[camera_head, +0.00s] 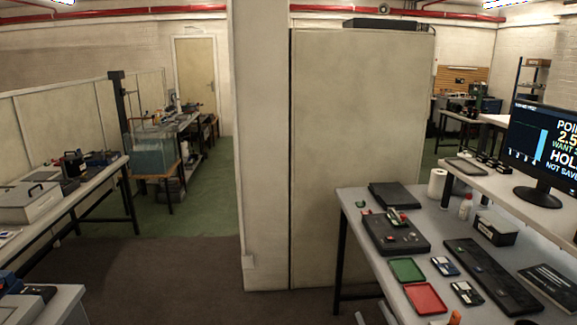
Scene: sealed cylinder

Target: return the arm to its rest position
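I see nothing held at the tips. My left gripper and arm are not in view.
The right bench carries a dark case (397,240), a green tray (407,270), a red tray (425,299), small meters, a long black panel (490,277) and a monitor (541,150) on a shelf. A wall column (262,150) stands mid-picture. Floor (170,265) left of it is clear.

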